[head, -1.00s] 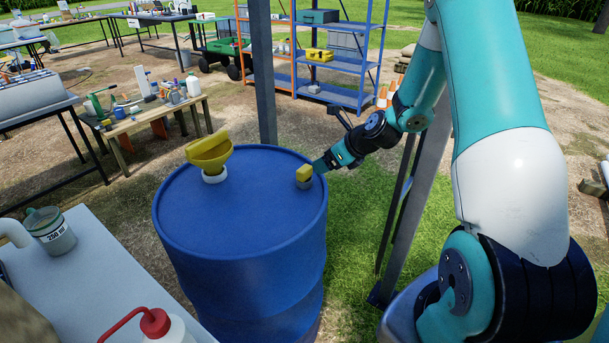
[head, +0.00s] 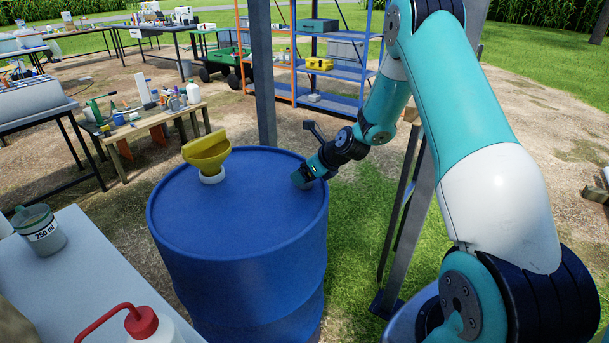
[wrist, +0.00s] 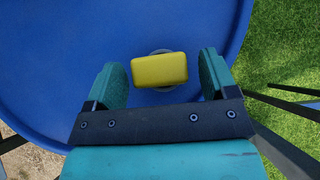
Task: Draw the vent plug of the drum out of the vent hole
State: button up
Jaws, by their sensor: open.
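The blue drum (head: 235,225) stands upright, its flat lid facing up. In the wrist view, the yellow vent plug (wrist: 159,69) sits on the drum lid (wrist: 60,60) near the rim, with a grey ring partly showing around its base. My gripper (wrist: 163,78) is open above the lid, one finger to the left of the plug and one to the right, with a gap on both sides. In the head view my gripper (head: 299,179) hides the plug at the lid's right side.
A yellow funnel (head: 207,155) in a white collar stands on the drum lid, left of my gripper. A dark post (head: 263,80) rises behind the drum. A white table (head: 75,275) with a beaker (head: 40,231) and a red-capped bottle (head: 150,325) is at the left front.

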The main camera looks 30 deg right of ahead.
jog(key=shift+c, duration=0.4)
jog(key=c, duration=0.8)
jog(key=shift+r, duration=0.1)
jog(key=shift+r+p, duration=2.15)
jog(key=shift+p, duration=0.1)
